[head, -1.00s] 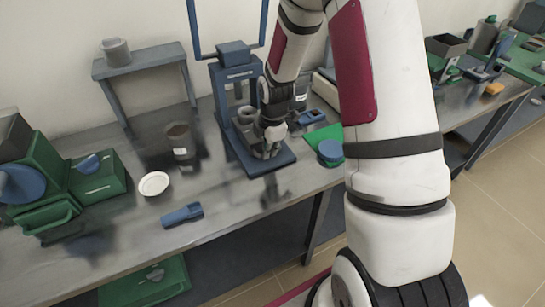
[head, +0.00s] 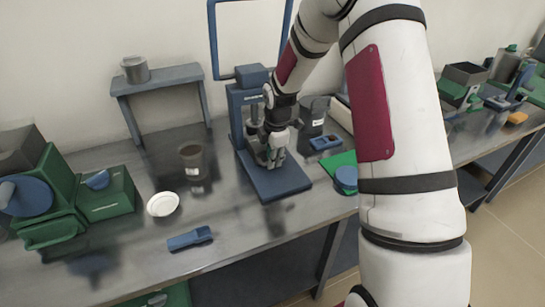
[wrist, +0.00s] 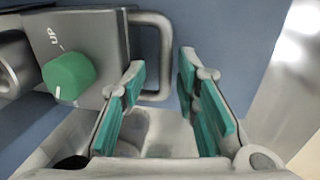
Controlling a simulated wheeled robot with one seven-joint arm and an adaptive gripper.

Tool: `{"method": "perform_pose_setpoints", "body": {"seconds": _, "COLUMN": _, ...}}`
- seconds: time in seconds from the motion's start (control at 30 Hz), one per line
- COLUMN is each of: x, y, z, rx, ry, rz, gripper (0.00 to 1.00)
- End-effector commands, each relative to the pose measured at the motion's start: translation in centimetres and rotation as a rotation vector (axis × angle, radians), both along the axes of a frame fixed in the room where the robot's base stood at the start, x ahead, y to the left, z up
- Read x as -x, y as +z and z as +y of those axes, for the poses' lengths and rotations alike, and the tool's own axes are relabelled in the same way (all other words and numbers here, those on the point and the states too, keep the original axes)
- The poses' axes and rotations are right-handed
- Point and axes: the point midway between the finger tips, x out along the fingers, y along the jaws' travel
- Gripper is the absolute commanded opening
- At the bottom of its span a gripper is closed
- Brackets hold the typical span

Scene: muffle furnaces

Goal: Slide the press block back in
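The press block (wrist: 95,50) is a grey metal block with a green knob (wrist: 68,75) marked "UP" and a U-shaped handle (wrist: 166,50) on its right side in the wrist view. My gripper (wrist: 162,72) is open, with teal-padded fingers on either side of the handle's outer bar. No grip on the bar shows, and I cannot tell how deep it sits between the fingers. In the head view my gripper (head: 271,156) is low at the blue press (head: 245,97), over its base plate (head: 285,184). It hides most of the block there.
A dark cup (head: 191,153), a white dish (head: 163,204) and a blue tool (head: 190,238) lie left of the press.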

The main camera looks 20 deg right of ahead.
Motion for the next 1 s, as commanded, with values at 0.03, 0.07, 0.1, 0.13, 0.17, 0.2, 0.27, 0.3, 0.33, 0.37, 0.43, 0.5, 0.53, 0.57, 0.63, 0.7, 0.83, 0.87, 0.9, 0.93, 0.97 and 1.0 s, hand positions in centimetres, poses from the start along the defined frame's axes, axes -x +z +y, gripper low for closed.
{"method": "perform_pose_setpoints", "body": {"seconds": 0.03, "x": 0.0, "y": 0.0, "z": 0.0, "rx": 0.0, "ry": 0.001, "rz": -0.001, "gripper": 0.31}}
{"method": "perform_pose_setpoints", "body": {"seconds": 0.07, "x": 0.0, "y": 0.0, "z": 0.0, "rx": 0.0, "ry": 0.001, "rz": -0.001, "gripper": 0.31}}
{"method": "perform_pose_setpoints", "body": {"seconds": 0.1, "x": 0.0, "y": 0.0, "z": 0.0, "rx": 0.0, "ry": 0.001, "rz": -0.001, "gripper": 0.31}}
{"method": "perform_pose_setpoints", "body": {"seconds": 0.13, "x": 0.0, "y": 0.1, "z": 0.0, "rx": 0.0, "ry": 0.001, "rz": -0.001, "gripper": 0.31}}
{"method": "perform_pose_setpoints", "body": {"seconds": 0.17, "x": 0.0, "y": 0.2, "z": 0.0, "rx": 0.0, "ry": 0.0, "rz": -0.001, "gripper": 0.31}}
{"method": "perform_pose_setpoints", "body": {"seconds": 0.2, "x": 0.1, "y": 0.4, "z": 0.0, "rx": 0.0, "ry": 0.0, "rz": -0.001, "gripper": 0.31}}
{"method": "perform_pose_setpoints", "body": {"seconds": 0.27, "x": 0.2, "y": 1.0, "z": 0.0, "rx": 0.0, "ry": 0.0, "rz": -0.001, "gripper": 0.31}}
{"method": "perform_pose_setpoints", "body": {"seconds": 0.3, "x": 0.3, "y": 1.5, "z": 0.0, "rx": 0.0, "ry": -0.001, "rz": -0.002, "gripper": 0.31}}
{"method": "perform_pose_setpoints", "body": {"seconds": 0.33, "x": 0.3, "y": 2.0, "z": 0.0, "rx": 0.0, "ry": 0.0, "rz": -0.003, "gripper": 0.31}}
{"method": "perform_pose_setpoints", "body": {"seconds": 0.37, "x": 0.4, "y": 2.5, "z": 0.0, "rx": 0.0, "ry": 0.0, "rz": -0.003, "gripper": 0.31}}
{"method": "perform_pose_setpoints", "body": {"seconds": 0.43, "x": 0.7, "y": 3.8, "z": 0.0, "rx": 0.001, "ry": -0.001, "rz": -0.004, "gripper": 0.31}}
{"method": "perform_pose_setpoints", "body": {"seconds": 0.5, "x": 1.0, "y": 5.3, "z": -0.1, "rx": 0.001, "ry": -0.001, "rz": -0.004, "gripper": 0.31}}
{"method": "perform_pose_setpoints", "body": {"seconds": 0.53, "x": 1.1, "y": 6.0, "z": 0.0, "rx": 0.002, "ry": 0.0, "rz": -0.005, "gripper": 0.31}}
{"method": "perform_pose_setpoints", "body": {"seconds": 0.57, "x": 1.3, "y": 6.5, "z": 0.0, "rx": 0.002, "ry": 0.0, "rz": -0.003, "gripper": 0.31}}
{"method": "perform_pose_setpoints", "body": {"seconds": 0.63, "x": 1.5, "y": 7.9, "z": 0.0, "rx": 0.002, "ry": 0.0, "rz": -0.003, "gripper": 0.31}}
{"method": "perform_pose_setpoints", "body": {"seconds": 0.7, "x": 1.8, "y": 9.1, "z": 0.0, "rx": 0.001, "ry": 0.0, "rz": -0.003, "gripper": 0.31}}
{"method": "perform_pose_setpoints", "body": {"seconds": 0.83, "x": 2.1, "y": 10.7, "z": 0.0, "rx": 0.001, "ry": -0.001, "rz": -0.002, "gripper": 0.31}}
{"method": "perform_pose_setpoints", "body": {"seconds": 0.87, "x": 2.2, "y": 11.0, "z": 0.0, "rx": 0.001, "ry": -0.001, "rz": -0.001, "gripper": 0.31}}
{"method": "perform_pose_setpoints", "body": {"seconds": 0.9, "x": 2.2, "y": 11.2, "z": 0.0, "rx": 0.001, "ry": -0.001, "rz": -0.001, "gripper": 0.31}}
{"method": "perform_pose_setpoints", "body": {"seconds": 0.93, "x": 2.3, "y": 11.4, "z": 0.0, "rx": 0.001, "ry": 0.0, "rz": -0.001, "gripper": 0.31}}
{"method": "perform_pose_setpoints", "body": {"seconds": 0.97, "x": 2.3, "y": 11.5, "z": 0.1, "rx": 0.0, "ry": 0.0, "rz": -0.001, "gripper": 0.31}}
{"method": "perform_pose_setpoints", "body": {"seconds": 1.0, "x": 2.4, "y": 11.7, "z": 0.1, "rx": 0.0, "ry": 0.0, "rz": 0.0, "gripper": 0.31}}
